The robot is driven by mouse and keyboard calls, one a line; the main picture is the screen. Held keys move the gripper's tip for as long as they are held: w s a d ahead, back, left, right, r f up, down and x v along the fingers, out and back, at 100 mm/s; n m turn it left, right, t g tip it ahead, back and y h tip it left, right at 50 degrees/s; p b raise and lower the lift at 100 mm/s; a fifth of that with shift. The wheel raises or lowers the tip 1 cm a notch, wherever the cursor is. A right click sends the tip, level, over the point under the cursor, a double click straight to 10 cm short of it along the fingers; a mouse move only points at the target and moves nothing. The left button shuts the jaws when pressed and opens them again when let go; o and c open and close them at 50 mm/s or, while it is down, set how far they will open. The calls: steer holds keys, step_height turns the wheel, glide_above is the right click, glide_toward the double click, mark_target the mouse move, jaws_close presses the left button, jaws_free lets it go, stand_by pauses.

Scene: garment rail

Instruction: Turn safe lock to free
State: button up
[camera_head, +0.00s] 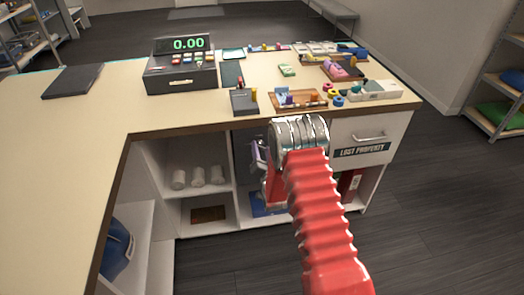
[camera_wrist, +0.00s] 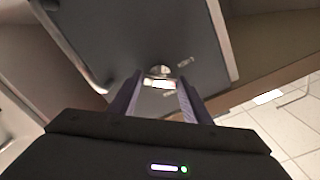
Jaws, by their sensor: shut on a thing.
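The safe (camera_wrist: 120,35) has a dark grey front and stands in the desk's open shelf. Its lock (camera_wrist: 160,71) is a small round metallic knob with a pale piece at its lower side. Small markings (camera_wrist: 185,62) beside it are too blurred to read. My gripper (camera_wrist: 160,84) is shut on the safe lock, with one finger on each side. In the head view my red arm hides most of the safe and the lock. Only a purple part of my gripper (camera_head: 258,155) shows left of the arm.
The desk top (camera_head: 190,112) overhangs the shelf. A cash register (camera_head: 181,72) and several trays stand on it. A drawer marked LOST PROPERTY (camera_head: 362,152) is right of my arm. White rolls (camera_head: 198,177) lie on the left shelf. The floor in front is clear.

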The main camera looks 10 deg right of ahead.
steer(key=m, duration=0.5)
steer(key=shift+d+m, duration=0.2)
steer(key=shift+m, duration=0.2)
steer(key=m, duration=0.5)
steer(key=shift+d+f, duration=0.1)
steer(key=shift+f, duration=0.05)
steer(key=shift+s, duration=0.1)
steer(key=o, duration=0.7)
steer(key=shift+f, duration=0.1)
steer(key=o, duration=0.3)
steer(key=shift+o, duration=0.2)
steer(key=s, duration=1.3)
steer(key=shift+s, duration=0.35)
